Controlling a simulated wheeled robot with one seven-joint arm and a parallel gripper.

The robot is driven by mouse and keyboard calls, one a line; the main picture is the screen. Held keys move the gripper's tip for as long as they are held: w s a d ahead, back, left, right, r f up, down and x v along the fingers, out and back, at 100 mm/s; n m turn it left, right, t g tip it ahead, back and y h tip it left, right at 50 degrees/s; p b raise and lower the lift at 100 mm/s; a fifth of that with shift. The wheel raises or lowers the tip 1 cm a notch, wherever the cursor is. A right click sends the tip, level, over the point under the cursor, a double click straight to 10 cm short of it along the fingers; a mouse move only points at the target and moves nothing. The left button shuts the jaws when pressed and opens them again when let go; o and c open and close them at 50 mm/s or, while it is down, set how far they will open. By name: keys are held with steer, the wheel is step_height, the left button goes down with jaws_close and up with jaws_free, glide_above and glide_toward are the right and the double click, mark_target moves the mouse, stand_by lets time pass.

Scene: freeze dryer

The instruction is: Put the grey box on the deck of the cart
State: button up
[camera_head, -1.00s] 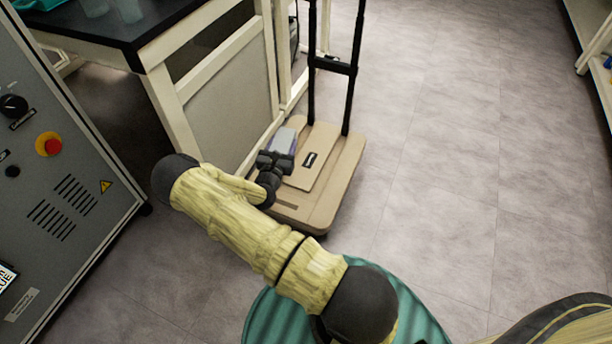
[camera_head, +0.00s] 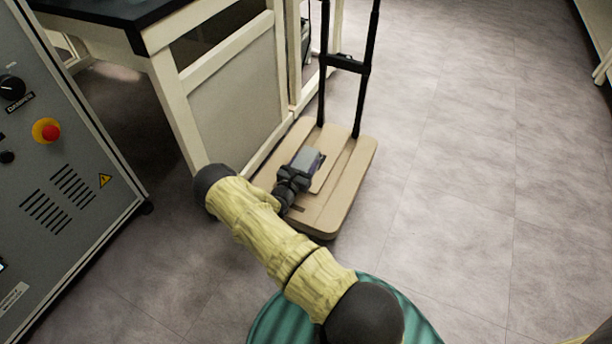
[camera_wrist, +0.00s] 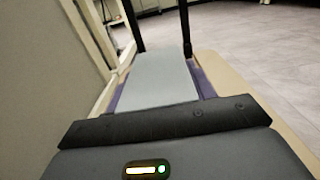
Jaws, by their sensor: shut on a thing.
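The grey box (camera_head: 308,160) is in my gripper (camera_head: 298,172), over the tan deck (camera_head: 345,182) of the cart in the head view. In the wrist view the box (camera_wrist: 163,78) shows a light grey top and purplish sides, and it extends forward from my gripper (camera_wrist: 165,122). The deck (camera_wrist: 225,85) shows to its right there. My gripper is shut on the near end of the box; the fingertips are mostly hidden. I cannot tell whether the underside of the box touches the deck.
The cart's black upright handle (camera_head: 345,64) rises at the deck's far end. A cream-framed bench (camera_head: 235,110) stands close along the cart's left side. A grey machine cabinet (camera_head: 60,170) with a red knob is at left. The floor to the right is clear.

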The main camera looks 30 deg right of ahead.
steer(key=shift+f, duration=0.55)
steer(key=shift+f+b, duration=1.3)
steer(key=shift+f, duration=0.55)
steer(key=shift+f, duration=0.2)
steer(key=o, duration=1)
steer(key=shift+o, duration=0.2)
